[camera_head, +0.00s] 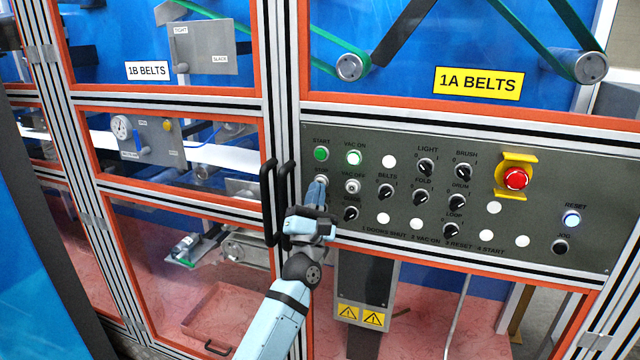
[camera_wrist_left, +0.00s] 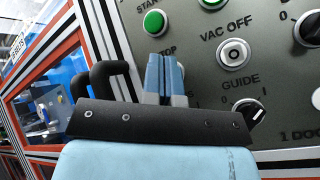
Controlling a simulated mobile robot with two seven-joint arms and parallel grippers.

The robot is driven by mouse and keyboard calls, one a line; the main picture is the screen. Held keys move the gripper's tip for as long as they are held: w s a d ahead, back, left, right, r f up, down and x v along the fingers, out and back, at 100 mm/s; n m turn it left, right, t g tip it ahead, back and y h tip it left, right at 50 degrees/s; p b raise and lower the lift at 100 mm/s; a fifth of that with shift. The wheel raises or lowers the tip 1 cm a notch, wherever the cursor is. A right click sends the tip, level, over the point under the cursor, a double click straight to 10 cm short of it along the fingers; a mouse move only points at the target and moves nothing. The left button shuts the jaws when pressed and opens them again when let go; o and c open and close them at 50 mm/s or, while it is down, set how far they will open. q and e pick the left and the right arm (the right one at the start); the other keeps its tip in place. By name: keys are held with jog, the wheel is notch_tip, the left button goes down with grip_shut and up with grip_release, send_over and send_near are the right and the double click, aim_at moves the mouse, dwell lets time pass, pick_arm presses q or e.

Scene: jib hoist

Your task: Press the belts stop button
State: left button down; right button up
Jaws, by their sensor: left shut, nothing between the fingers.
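The grey control panel (camera_head: 400,225) carries a green START button (camera_head: 320,154), which also shows in the left wrist view (camera_wrist_left: 154,22). The STOP label sits just below it, partly covered by my fingertips in the left wrist view. My left gripper (camera_head: 318,188) is shut and empty, its fingers pointing at the panel over the stop button's place; the fingertips also show in the left wrist view (camera_wrist_left: 165,60). The stop button is mostly or wholly hidden behind the fingertips. I cannot tell whether they touch it. My right gripper is not in view.
Black door handles (camera_head: 274,200) stand close left of my gripper. The VAC OFF button (camera_head: 352,186) and GUIDE knob (camera_head: 350,213) are close on the right. A red emergency button (camera_head: 515,178) in a yellow guard and a lit RESET button (camera_head: 571,219) are farther right.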

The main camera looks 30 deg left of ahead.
pick_arm(q)
jog(key=s, duration=0.2)
jog(key=s+d, duration=0.1)
jog(key=s, duration=0.2)
jog(key=shift+d+p, duration=0.1)
jog(key=shift+p, duration=0.25)
dwell(0.7)
jog(key=s+d+f+m+g+h+p, duration=0.35)
jog(key=d+f+m+h, duration=0.2)
jog(key=f+m, duration=0.5)
jog(key=s+d+f+m+g+h+p, duration=0.2)
jog(key=s+d+f+m+g+h, duration=0.3)
jog(key=f+m, duration=0.55)
jog(key=s+d+f+m+g+p, duration=0.1)
jog(key=s+d+f+m+g, duration=0.1)
jog(key=s+f+m, duration=0.4)
jog(key=s+d+f+m+g+h+p, duration=0.1)
jog(key=s+d+f+m+g+p, duration=0.1)
jog(key=s+f+m, duration=0.4)
jog(key=s+d+m+g, duration=0.1)
jog(key=s+m+g, duration=0.1)
jog(key=s, duration=0.2)
jog(key=shift+s+d, duration=0.2)
jog(key=shift+s, duration=0.05)
